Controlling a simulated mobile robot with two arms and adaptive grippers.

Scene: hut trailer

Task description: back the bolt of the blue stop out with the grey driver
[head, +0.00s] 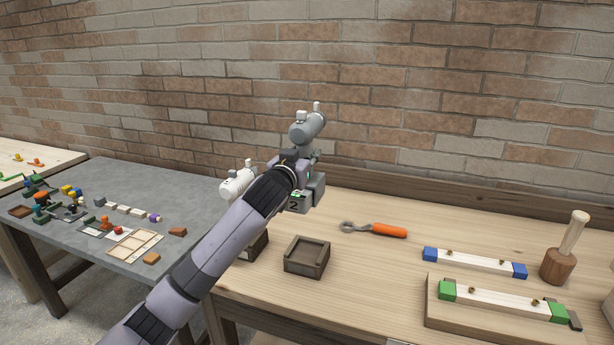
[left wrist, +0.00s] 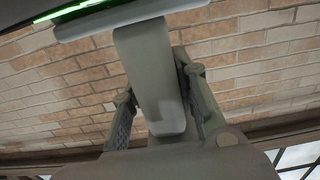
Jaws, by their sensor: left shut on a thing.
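The grey driver (head: 307,128) is upright above the left part of the wooden bench, against the brick wall. My left gripper (head: 303,160) is shut on it, and its grey grip (left wrist: 155,85) shows between the two fingers in the left wrist view. A pale strip with blue end blocks, the blue stop (head: 475,262), lies on the bench to the right, well away from the gripper. Small brass-coloured bolts (head: 503,262) show on the strip. My right gripper is not in view.
A grey stand marked 2 (head: 298,207) is partly hidden behind my arm, with a white driver (head: 238,183) beside it. An open wooden box (head: 306,257), an orange-handled tool (head: 385,230), a mallet (head: 558,264) and a green-ended strip on a board (head: 480,325) stand around.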

